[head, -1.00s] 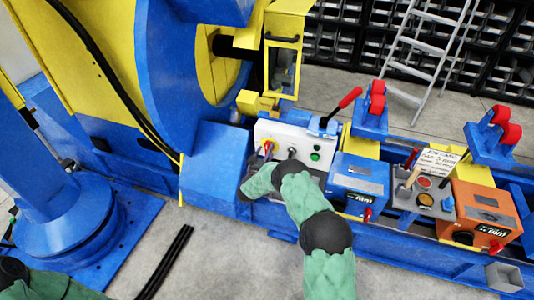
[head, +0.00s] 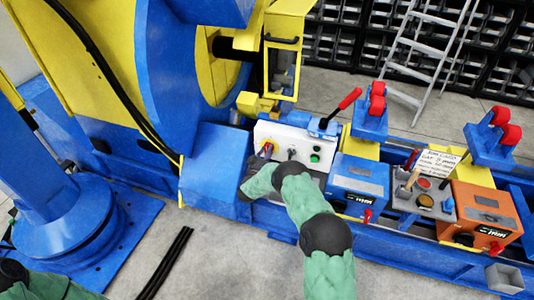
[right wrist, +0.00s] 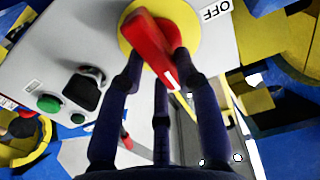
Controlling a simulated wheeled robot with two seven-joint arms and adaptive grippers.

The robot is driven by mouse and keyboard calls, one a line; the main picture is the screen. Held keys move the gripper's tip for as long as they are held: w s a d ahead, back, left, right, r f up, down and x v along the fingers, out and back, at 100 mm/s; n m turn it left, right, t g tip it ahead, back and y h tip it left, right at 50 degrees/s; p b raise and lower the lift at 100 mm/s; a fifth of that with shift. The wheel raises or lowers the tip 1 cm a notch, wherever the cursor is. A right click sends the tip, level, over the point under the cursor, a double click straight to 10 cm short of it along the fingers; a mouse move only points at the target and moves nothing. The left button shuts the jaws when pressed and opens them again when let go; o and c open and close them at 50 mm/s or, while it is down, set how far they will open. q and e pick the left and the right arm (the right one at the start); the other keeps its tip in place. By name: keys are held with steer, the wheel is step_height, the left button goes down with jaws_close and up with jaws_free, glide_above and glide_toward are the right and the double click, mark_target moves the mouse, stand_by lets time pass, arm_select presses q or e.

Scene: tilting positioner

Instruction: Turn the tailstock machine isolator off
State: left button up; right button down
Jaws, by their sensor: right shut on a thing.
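The isolator is a red handle (right wrist: 150,45) on a yellow round plate (right wrist: 126,22), on a white panel (right wrist: 60,45). An OFF label (right wrist: 216,10) sits at the upper right of the plate in the right wrist view. The handle's white-marked end points down and slightly right there, not at the label. My right gripper (right wrist: 158,65) is shut on the red handle, its dark fingers on either side. In the head view the handle (head: 267,147) is small and partly hidden by my right gripper (head: 262,160). My left gripper is out of view.
A green button (right wrist: 48,103) and a black switch (right wrist: 82,90) share the panel. A red-handled lever (head: 349,98) rises at its right. Blue (head: 358,185) and orange (head: 484,215) boxes stand further right. The floor (head: 215,240) in front is mostly clear.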

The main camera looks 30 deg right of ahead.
steer(key=n, duration=0.9)
steer(key=shift+w+a, duration=0.35)
steer(key=shift+w, duration=0.05)
steer(key=shift+w+a+f+n, duration=0.1)
steer(key=shift+n, duration=1.3)
steer(key=shift+w+a+f+n, duration=0.1)
steer(key=shift+f+n, duration=0.05)
steer(key=shift+n, duration=1.25)
steer(key=shift+w+a+f+n, duration=0.1)
steer(key=shift+n, duration=1.3)
steer(key=c, duration=0.9)
jaws_free()
steer(key=v, duration=1.2)
steer(key=shift+s+d, duration=0.1)
